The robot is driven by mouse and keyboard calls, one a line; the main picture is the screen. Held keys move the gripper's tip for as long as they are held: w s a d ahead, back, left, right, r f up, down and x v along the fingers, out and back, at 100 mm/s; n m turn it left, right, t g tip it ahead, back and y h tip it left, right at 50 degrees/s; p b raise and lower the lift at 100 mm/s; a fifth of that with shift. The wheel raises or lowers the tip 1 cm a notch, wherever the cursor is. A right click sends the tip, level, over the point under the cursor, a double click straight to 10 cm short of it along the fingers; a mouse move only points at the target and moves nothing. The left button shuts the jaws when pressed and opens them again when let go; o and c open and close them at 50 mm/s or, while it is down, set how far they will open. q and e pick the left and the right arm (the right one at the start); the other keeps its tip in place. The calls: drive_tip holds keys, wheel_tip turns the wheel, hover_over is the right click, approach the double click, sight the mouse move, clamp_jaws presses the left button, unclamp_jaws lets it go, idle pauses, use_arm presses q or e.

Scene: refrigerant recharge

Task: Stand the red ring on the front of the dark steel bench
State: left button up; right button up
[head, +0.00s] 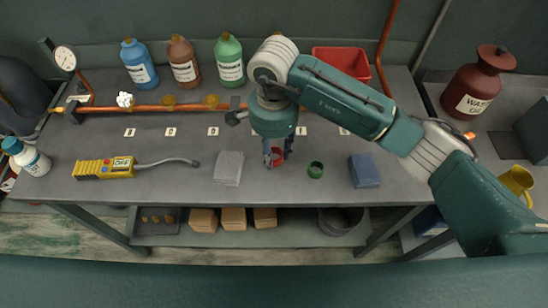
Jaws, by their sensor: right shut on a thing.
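The red ring (277,156) is at the front part of the dark steel bench (120,196), between the fingers of my right gripper (277,160). My right gripper points down from above and is shut on the ring. The fingers partly hide the ring. The ring is low, close to the bench top; I cannot tell if it touches it. A green ring (316,170) stands on the bench just to the right of it. My left gripper is not in view.
A grey cloth (229,168) lies left of the gripper and a blue block (364,170) right. A yellow detector (103,168) lies further left. Blue (139,64), brown (184,62) and green (229,60) bottles and a red bin (342,61) stand at the back.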

sight(274, 169)
drive_tip(key=shift+f, duration=0.35)
wheel_tip(274, 169, down, 4)
drive_tip(key=shift+r+p, duration=0.1)
drive_tip(key=shift+p, duration=0.45)
drive_tip(key=shift+f, duration=0.3)
drive_tip(key=o, duration=0.9)
drive_tip(key=shift+c, duration=0.2)
